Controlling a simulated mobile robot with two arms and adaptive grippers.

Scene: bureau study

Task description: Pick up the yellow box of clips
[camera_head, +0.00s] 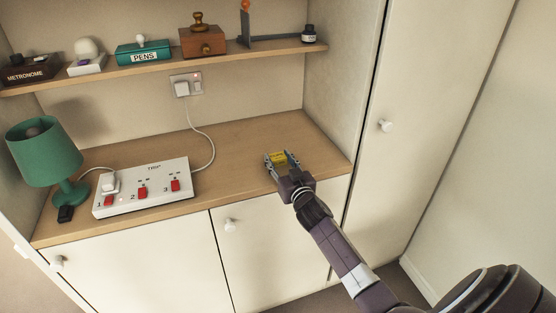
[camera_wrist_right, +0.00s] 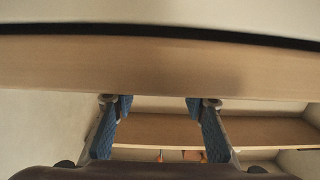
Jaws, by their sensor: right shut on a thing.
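The small yellow box of clips (camera_head: 278,157) is at the right part of the wooden desk top, near its front edge. My right gripper (camera_head: 282,163) reaches in from the lower right, with its blue-padded fingers on either side of the box, and is shut on it. I cannot tell whether the box touches the desk top. In the right wrist view the two fingers (camera_wrist_right: 161,115) stand apart and the box does not show between them. My left gripper is not in view.
A white switch box (camera_head: 145,203) with red switches and a green lamp (camera_head: 45,160) stand at the left of the desk top (camera_head: 225,165). A shelf (camera_head: 165,64) above holds several objects, including a green pens box (camera_head: 143,53). A cupboard wall (camera_head: 328,80) closes the right side.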

